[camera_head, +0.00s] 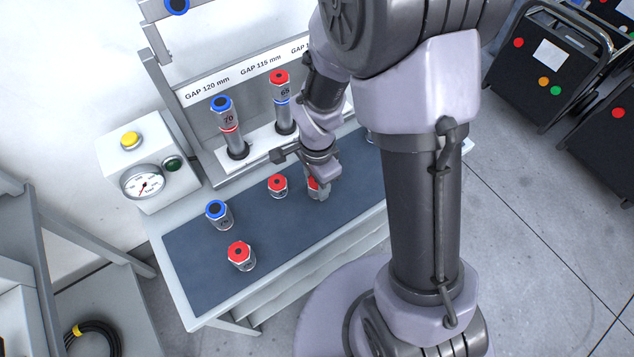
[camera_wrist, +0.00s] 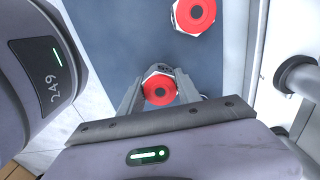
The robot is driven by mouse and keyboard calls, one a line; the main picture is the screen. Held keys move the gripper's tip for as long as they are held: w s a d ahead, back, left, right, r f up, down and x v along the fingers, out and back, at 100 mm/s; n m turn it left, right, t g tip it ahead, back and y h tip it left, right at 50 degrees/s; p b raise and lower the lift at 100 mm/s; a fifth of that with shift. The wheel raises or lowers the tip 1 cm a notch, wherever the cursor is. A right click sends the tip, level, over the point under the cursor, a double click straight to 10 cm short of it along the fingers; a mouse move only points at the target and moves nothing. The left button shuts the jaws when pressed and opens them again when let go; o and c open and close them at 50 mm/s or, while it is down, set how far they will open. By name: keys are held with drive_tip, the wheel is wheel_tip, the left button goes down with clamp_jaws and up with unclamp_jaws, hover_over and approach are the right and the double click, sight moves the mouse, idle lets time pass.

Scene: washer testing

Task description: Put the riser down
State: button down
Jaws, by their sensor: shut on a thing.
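My gripper (camera_head: 316,184) is over the dark blue mat (camera_head: 290,222) on the bench. It is shut on a red-topped riser (camera_head: 315,187), a short metal cylinder. In the wrist view its red cap with a dark centre (camera_wrist: 160,90) sits between the two fingers. The riser looks upright and low over the mat. My gripper partly hides it in the head view, and I cannot tell if its base touches the mat.
Another red-topped riser (camera_head: 278,186) stands just left of my gripper. A blue-topped one (camera_head: 218,214) and a red-topped one (camera_head: 241,256) stand further left. Behind is the gap fixture (camera_head: 206,92) with tall cylinders. A gauge box (camera_head: 146,160) is at left. The mat's front middle is clear.

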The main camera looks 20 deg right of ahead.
drive_tip(key=shift+f, duration=0.2)
drive_tip(key=c, duration=0.8)
unclamp_jaws()
drive_tip(key=shift+c, duration=0.2)
wheel_tip(320, 180, up, 17)
drive_tip(key=n+t+p, duration=0.1)
drive_tip(key=p, duration=0.4)
drive_tip(key=s+a+r+n+t+y, duration=0.1)
drive_tip(key=s+r+n+t, duration=0.3)
drive_tip(key=s+r+n, duration=0.5)
wheel_tip(320, 180, up, 5)
drive_tip(key=s+y, duration=0.1)
drive_tip(key=s, duration=0.2)
drive_tip(key=shift+t, duration=0.4)
wheel_tip(320, 180, down, 3)
drive_tip(key=b, duration=0.3)
